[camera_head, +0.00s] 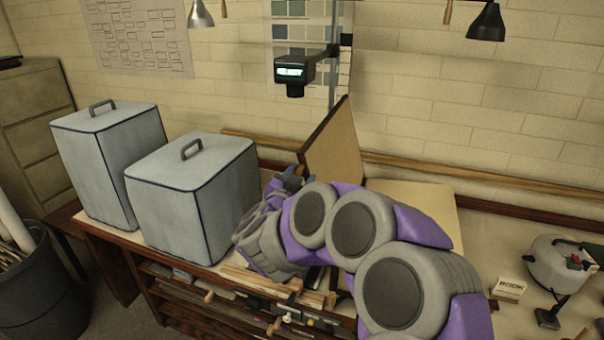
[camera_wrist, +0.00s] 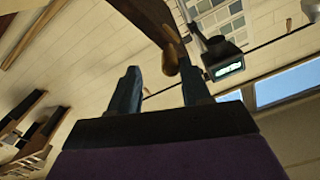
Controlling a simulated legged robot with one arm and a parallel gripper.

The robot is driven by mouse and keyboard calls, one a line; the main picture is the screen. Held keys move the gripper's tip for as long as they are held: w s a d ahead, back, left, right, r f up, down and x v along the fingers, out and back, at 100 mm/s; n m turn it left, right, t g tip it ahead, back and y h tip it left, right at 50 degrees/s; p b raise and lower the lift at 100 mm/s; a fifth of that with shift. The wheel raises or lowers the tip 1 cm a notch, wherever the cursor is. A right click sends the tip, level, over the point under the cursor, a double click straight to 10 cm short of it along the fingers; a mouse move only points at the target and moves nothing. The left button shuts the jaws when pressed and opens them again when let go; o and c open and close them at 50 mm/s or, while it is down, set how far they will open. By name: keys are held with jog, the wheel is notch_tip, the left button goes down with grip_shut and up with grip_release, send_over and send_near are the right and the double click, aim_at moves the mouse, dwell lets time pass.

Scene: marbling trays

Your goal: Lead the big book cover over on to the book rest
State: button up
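The big book cover (camera_head: 335,142) is a tan board with a dark brown edge, standing steeply raised beside a flat cream part of the book (camera_head: 425,208). In the wrist view, the brown cover edge (camera_wrist: 148,15) comes down to a rounded wooden tab (camera_wrist: 171,60). My gripper (camera_head: 295,173) is at the cover's lower left edge. In the wrist view, the blue fingers of my gripper (camera_wrist: 161,72) stand apart, with the tab near their tips and a gap to the left finger. I cannot make out the book rest; my arm hides much of the bench.
Two grey lidded bins (camera_head: 108,165) (camera_head: 195,200) stand left of my gripper. A lit display unit (camera_head: 293,72) hangs behind the cover. A BOOK sign (camera_head: 509,288) and a grey round device (camera_head: 562,268) are at right. Wooden slats (camera_head: 262,282) lie along the front edge.

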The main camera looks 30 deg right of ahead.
jog(key=b+v, duration=0.1)
jog(key=v, duration=1.3)
jog(key=shift+a+b, duration=0.2)
jog(key=shift+b, duration=0.15)
dwell(0.4)
dwell(0.5)
jog(key=shift+w, duration=0.1)
